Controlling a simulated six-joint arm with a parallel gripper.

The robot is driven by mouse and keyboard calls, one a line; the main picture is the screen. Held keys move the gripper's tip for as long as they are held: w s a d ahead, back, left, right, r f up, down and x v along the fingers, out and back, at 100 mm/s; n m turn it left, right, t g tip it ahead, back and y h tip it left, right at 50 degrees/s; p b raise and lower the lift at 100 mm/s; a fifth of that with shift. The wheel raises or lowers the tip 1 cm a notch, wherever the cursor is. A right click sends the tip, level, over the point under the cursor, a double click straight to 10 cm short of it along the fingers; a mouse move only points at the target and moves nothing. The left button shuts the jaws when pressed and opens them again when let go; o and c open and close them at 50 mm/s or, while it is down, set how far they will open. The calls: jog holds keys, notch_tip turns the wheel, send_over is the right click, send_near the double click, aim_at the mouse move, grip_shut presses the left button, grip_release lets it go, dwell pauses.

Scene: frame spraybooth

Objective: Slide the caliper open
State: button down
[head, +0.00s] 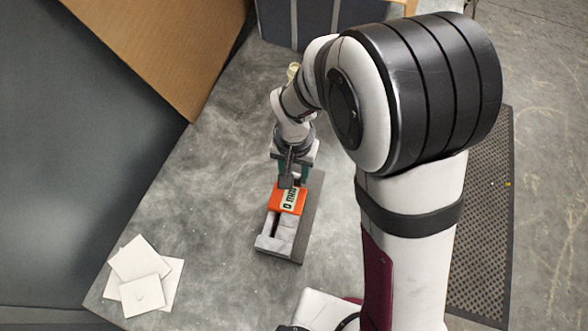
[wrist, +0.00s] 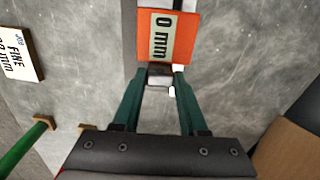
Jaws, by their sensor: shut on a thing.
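The caliper (head: 281,236) lies on the grey table in the head view, a grey body with an orange slider (head: 288,199). The slider also fills the top middle of the wrist view (wrist: 185,32), with a pale label reading "0 mm". My gripper (head: 293,182) is at the slider's far end in the head view. In the wrist view its two green fingers (wrist: 153,76) close on a small handle (wrist: 160,75) beside the orange block. The fingers partly hide the handle.
White sheets (head: 143,277) lie at the table's lower left. Brown cardboard (head: 165,45) stands at the upper left.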

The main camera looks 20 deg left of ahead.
jog(key=w, duration=0.4)
jog(key=shift+w+a, duration=0.25)
jog(key=shift+w, duration=0.15)
jog(key=shift+c, duration=2.2)
grip_release()
jog(key=shift+r, duration=0.15)
notch_tip(320, 180, up, 16)
jog(key=shift+f, duration=0.25)
